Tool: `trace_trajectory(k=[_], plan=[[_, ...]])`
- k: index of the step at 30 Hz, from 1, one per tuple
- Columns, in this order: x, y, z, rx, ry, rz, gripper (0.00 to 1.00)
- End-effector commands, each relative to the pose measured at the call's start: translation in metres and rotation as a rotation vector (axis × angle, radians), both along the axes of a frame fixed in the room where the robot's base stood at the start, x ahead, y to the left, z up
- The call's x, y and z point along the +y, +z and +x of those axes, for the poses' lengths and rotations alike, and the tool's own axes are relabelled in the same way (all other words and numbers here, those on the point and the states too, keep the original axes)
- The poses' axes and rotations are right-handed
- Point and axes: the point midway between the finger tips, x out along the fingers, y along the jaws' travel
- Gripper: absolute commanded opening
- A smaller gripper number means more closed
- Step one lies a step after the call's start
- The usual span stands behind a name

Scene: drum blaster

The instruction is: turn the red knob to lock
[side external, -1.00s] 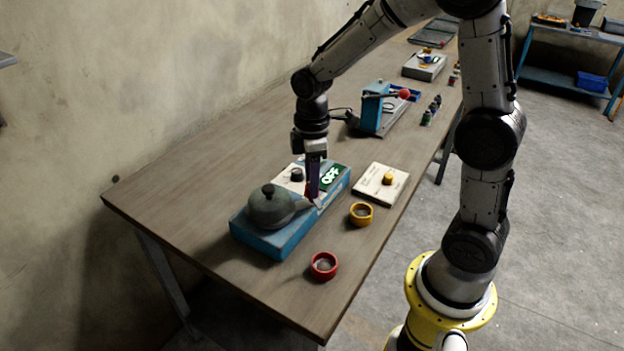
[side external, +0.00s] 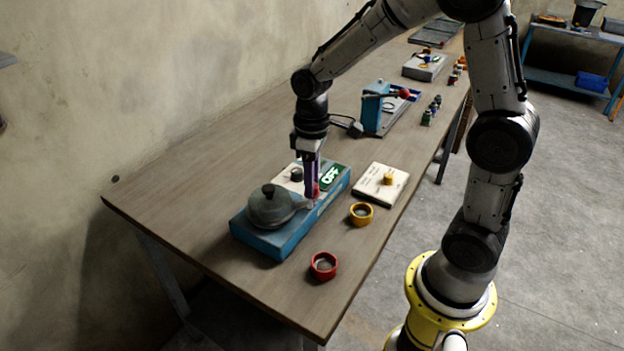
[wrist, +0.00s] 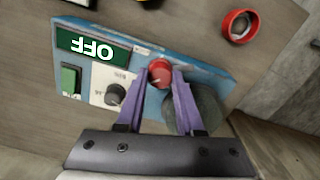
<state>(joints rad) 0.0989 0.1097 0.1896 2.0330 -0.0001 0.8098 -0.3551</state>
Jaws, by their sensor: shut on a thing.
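The red knob (side external: 317,190) sits on top of the blue box (side external: 284,240), between a white panel and a rounded grey-green body (side external: 268,208). In the wrist view the red knob (wrist: 160,72) lies between the purple fingertips of my gripper (wrist: 159,77). My gripper (side external: 312,192) points down from above and is shut on the knob, one finger on each side. A green sign reading OFF (side external: 334,178) is lit on the box; it also shows upside down in the wrist view (wrist: 92,48). The fingers hide part of the knob and any lock marking.
A black knob (side external: 297,174) is on the box's white panel close to my fingers. A yellow ring (side external: 361,214), a red ring (side external: 323,266) and a white plate with a yellow knob (side external: 388,179) lie nearby. A blue lever device (side external: 374,108) stands farther back.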

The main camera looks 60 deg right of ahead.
Motion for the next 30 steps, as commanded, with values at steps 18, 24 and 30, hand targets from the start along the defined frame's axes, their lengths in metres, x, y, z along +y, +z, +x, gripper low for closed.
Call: trace_trajectory(k=[18, 24, 30], plan=[[0.0, 0.0015, 0.0006, -0.003, -0.585, 0.0, 0.0], [-0.0001, 0.0015, 0.0007, -0.003, -0.761, 0.0, 0.0], [-0.0002, 0.0019, 0.0009, -0.005, -0.903, 0.001, 0.0]])
